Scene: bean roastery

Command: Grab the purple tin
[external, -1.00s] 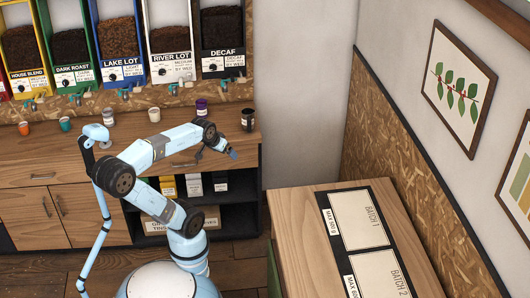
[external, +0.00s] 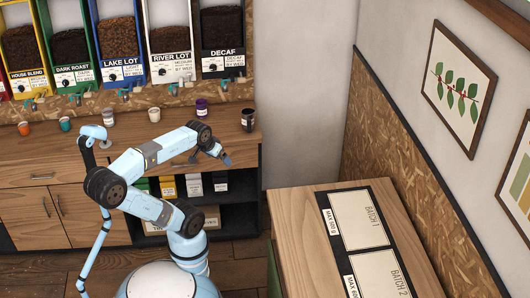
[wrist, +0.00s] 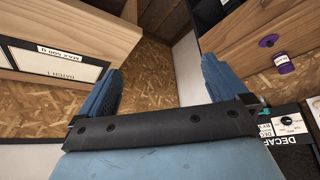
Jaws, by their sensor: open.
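The purple tin (external: 201,108) stands upright on the wooden counter, below the dispensers, in the external view. In the wrist view, a purple tin with a white label (wrist: 284,65) shows at the right, well outside my fingers. A smaller purple round thing (wrist: 268,41) lies beside it there; I cannot tell what it is. My gripper (external: 227,160) is near the counter's front edge, in front of and to the right of the purple tin and apart from it. In the wrist view my gripper (wrist: 160,77) has its fingers wide apart with nothing between them.
A dark tin (external: 247,119) stands to the right of the purple one. Bean dispensers (external: 171,68) line the wall behind. A table (external: 295,215) with batch mats is at the right.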

